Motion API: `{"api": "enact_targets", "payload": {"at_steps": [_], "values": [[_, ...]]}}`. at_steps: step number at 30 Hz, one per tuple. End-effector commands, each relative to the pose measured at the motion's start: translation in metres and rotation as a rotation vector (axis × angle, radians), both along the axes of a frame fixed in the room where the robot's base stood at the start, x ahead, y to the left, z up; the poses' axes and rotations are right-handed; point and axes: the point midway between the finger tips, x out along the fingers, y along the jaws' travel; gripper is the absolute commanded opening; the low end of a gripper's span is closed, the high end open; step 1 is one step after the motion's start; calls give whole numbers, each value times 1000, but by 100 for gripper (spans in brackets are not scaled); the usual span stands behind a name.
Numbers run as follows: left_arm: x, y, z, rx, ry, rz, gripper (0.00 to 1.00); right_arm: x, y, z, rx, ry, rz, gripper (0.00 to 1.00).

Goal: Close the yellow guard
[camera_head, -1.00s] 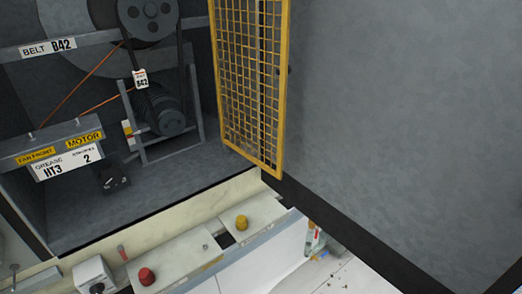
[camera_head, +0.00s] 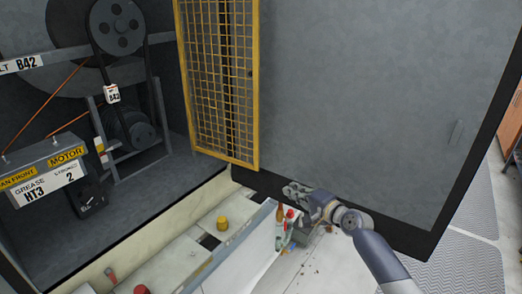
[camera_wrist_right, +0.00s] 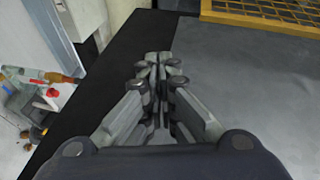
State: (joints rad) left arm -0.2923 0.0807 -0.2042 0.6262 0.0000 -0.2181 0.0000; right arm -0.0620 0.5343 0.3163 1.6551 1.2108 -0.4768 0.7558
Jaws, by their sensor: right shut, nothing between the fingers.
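The yellow guard (camera_head: 216,80) is a mesh panel in a yellow frame. It stands swung open at the right side of the dark machine opening, near the grey panel (camera_head: 350,90). Part of its frame and mesh also shows at the top right of the right wrist view (camera_wrist_right: 265,14). My right gripper (camera_head: 292,190) is shut and empty, low in front of the grey panel's dark bottom edge, below and right of the guard and apart from it. In the right wrist view its fingers (camera_wrist_right: 158,62) meet, pointing along the dark edge. My left gripper is not in view.
Inside the opening are a belt and pulleys (camera_head: 118,28), a motor (camera_head: 131,130) and a label block (camera_head: 45,172). A ledge below carries a yellow knob (camera_head: 222,223) and a red knob (camera_head: 141,289). Small bottles (camera_head: 283,228) stand near my right gripper. Floor mats (camera_head: 470,265) lie at right.

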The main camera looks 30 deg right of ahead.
Motion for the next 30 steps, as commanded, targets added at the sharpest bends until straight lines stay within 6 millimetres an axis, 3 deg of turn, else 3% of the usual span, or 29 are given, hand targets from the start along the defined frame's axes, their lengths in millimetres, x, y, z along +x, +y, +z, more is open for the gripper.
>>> {"api": "enact_targets", "payload": {"at_steps": [1,6,10,17,30], "values": [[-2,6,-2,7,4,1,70,2,1,21,23,-35,9,0],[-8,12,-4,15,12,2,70,3,9,83,104,-130,48,0],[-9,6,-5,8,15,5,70,1,15,115,147,-176,76,0],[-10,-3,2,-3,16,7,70,18,19,124,161,-186,81,0],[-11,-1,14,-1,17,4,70,86,30,122,159,-186,79,0]]}}
